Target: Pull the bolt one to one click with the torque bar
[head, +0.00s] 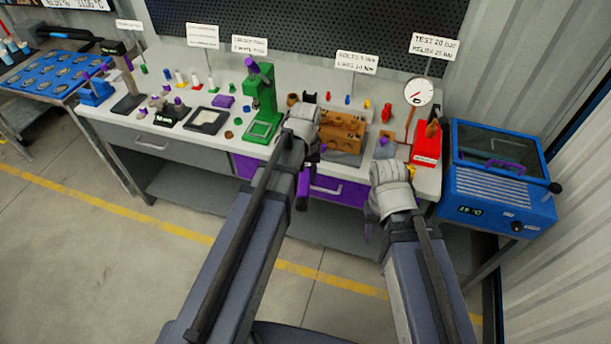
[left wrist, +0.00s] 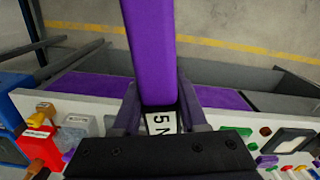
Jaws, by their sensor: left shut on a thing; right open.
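The torque bar (left wrist: 155,50) is a long purple bar that fills the upper middle of the left wrist view. My left gripper (left wrist: 160,115) is shut on it, with a white label reading "5 N" between the fingers. In the head view a purple length of the bar (head: 303,188) hangs below my left wrist, in front of the bench edge. The brown pump block (head: 343,132) sits in a grey fixture just right of my left wrist. Bolt one cannot be told apart. My right gripper (head: 390,188) is open at the bench's front edge; its fingers are mostly hidden by the wrist.
A green press (head: 262,100) stands left of the block. A pressure gauge (head: 419,92), a red box (head: 427,145) and a blue heater cabinet (head: 497,180) are on the right. Small coloured parts cover the bench's left half. The floor in front is clear.

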